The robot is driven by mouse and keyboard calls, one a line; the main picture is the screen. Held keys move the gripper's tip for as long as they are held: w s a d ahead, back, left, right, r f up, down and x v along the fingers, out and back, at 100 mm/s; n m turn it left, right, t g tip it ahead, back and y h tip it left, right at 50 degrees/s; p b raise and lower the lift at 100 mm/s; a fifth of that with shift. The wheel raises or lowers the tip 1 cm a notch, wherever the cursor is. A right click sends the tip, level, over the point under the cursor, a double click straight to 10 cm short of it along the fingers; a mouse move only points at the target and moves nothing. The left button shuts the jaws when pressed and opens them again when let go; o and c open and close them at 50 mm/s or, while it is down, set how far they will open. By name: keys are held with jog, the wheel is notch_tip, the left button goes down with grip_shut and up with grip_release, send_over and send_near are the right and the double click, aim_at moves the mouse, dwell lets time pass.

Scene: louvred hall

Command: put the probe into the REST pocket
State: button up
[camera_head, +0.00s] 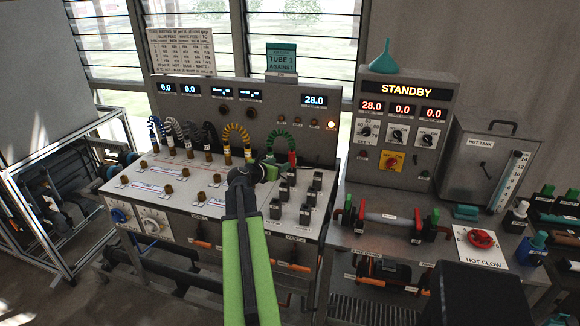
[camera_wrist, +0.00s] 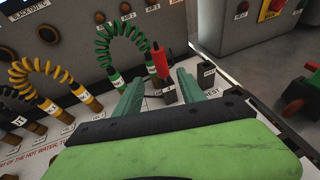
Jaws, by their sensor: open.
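A red probe (camera_head: 292,159) stands near upright at the right of the green coiled lead (camera_head: 281,137). In the wrist view the red probe (camera_wrist: 160,62) tapers to its upper end and stands over a small dark block with a white label. My gripper (camera_wrist: 159,76) is open, its two green fingers apart. The probe shows between and beyond the fingertips; I cannot tell whether they touch it. A REST label (camera_wrist: 211,107) lies on the panel right of the right finger, near another dark block (camera_wrist: 206,75). In the head view my gripper (camera_head: 268,170) is just left of the probe.
Several dark blocks (camera_head: 304,198) stand in rows on the panel. A yellow coiled lead (camera_head: 237,133) arches left of the green one. The upright console (camera_head: 300,100) closes the back. A STANDBY unit (camera_head: 402,125) and a bench with a red valve (camera_head: 481,239) are to the right.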

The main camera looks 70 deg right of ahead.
aim_at(290, 160)
jog(key=b+x, duration=0.3)
jog(key=x, duration=0.7)
jog(key=shift+s+d, duration=0.1)
jog(key=shift+s, duration=0.05)
jog(key=shift+c, duration=0.2)
grip_shut()
dwell(1.2)
